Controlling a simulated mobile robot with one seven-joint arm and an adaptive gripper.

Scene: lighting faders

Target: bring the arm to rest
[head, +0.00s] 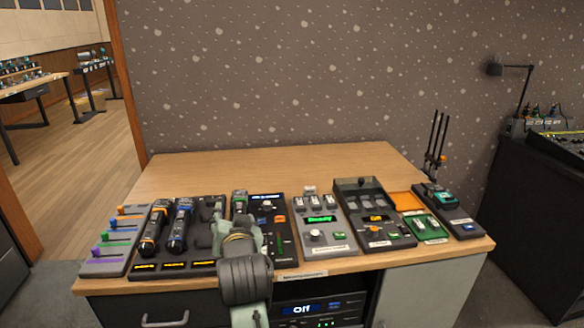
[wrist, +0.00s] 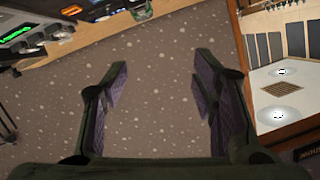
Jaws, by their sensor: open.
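My gripper shows in the wrist view (wrist: 160,80) with its two dark fingers wide apart and nothing between them. Beyond the fingers is the speckled wall. In the head view my arm rises from the bottom edge in front of the table, and the fingers are hard to make out.
The wooden table (head: 270,160) is bare along its back. A box with a green display (head: 322,219), an orange-lit box (head: 376,218) and a green tray (head: 428,229) fill the right. A black cabinet (head: 530,190) stands further right.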

